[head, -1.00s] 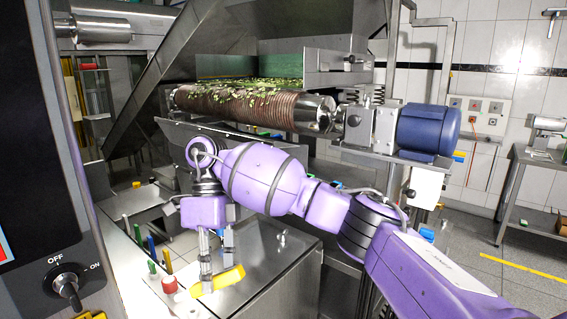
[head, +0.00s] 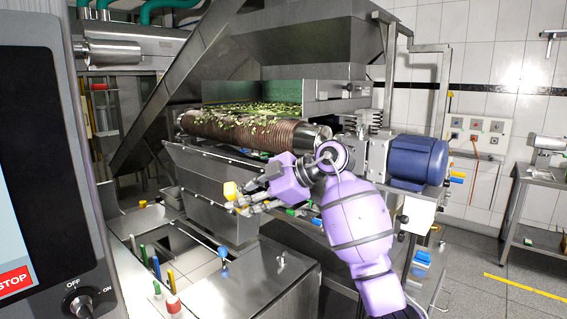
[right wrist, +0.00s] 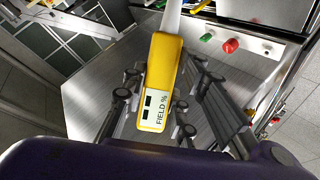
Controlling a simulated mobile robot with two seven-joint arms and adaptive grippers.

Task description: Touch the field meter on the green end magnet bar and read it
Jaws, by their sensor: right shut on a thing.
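My right gripper (head: 248,195) is shut on the yellow field meter (head: 232,191). It holds the meter in front of the steel hopper below the ribbed roller. In the right wrist view the meter (right wrist: 162,75) sits between the fingers, with a pale probe (right wrist: 172,16) pointing away. Its "FIELD %" label shows two dark windows; I can read no value. A green-ended piece (head: 157,287) stands among coloured bar ends at lower left, apart from the meter. Another small green piece (head: 290,212) is on the machine front; I cannot tell which is the magnet bar. My left gripper is not in view.
A steel cabinet top (head: 265,275) lies below the arm, with an opening on its left. A blue motor (head: 417,161) stands right of the roller (head: 240,133). A control panel (head: 40,160) blocks the left edge. The right wrist view shows green and red knobs (right wrist: 230,46).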

